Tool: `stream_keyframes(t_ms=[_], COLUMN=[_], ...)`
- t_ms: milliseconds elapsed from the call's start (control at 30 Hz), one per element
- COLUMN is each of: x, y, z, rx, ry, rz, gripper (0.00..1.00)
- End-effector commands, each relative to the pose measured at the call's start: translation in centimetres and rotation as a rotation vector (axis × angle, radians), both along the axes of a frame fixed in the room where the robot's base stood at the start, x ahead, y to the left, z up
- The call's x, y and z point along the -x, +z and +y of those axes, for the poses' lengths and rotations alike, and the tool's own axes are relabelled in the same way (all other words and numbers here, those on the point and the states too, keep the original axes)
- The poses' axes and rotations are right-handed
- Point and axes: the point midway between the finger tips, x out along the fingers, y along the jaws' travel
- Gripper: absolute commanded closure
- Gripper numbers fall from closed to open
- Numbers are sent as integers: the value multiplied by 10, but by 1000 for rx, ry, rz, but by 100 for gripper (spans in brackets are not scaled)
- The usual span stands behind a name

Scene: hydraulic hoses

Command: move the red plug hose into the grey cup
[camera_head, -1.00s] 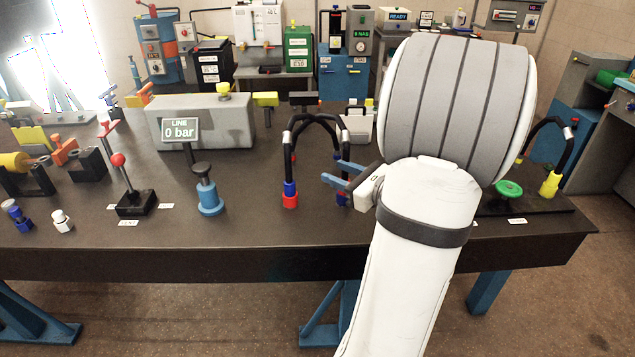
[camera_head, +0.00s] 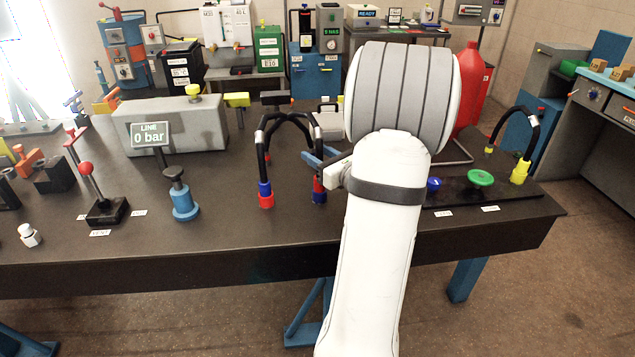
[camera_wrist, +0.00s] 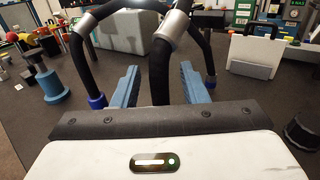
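Two black arched hoses stand on the bench. I cannot tell which is the red plug hose. My gripper (camera_head: 313,158) is by the right end. In the wrist view, its blue fingers (camera_wrist: 158,88) are apart, with a black hose (camera_wrist: 160,75) between them and small gaps on both sides. A grey sleeve (camera_wrist: 174,30) is on that hose farther up. No grey cup can be made out; my arm hides part of the bench.
A blue fitting (camera_head: 184,200), a red-knobbed lever (camera_head: 104,209) and the line gauge (camera_head: 150,135) stand to the left. Right of my arm are a green knob (camera_head: 480,178), a yellow-ended hose (camera_head: 520,172) and a red tank (camera_head: 472,90). The front middle of the bench is clear.

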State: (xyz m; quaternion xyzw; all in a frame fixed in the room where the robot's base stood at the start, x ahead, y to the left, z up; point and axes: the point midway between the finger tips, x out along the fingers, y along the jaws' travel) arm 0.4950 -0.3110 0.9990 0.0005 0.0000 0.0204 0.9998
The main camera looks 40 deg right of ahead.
Motion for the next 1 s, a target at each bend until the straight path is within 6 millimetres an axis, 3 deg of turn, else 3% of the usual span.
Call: stream_keyframes(t_ms=[100, 567, 1000], x=[0, 1, 1], y=[0, 0, 0], z=[0, 0, -1], rx=[0, 1, 1], ry=[0, 0, -1], rz=[0, 0, -1], gripper=[61, 99, 100])
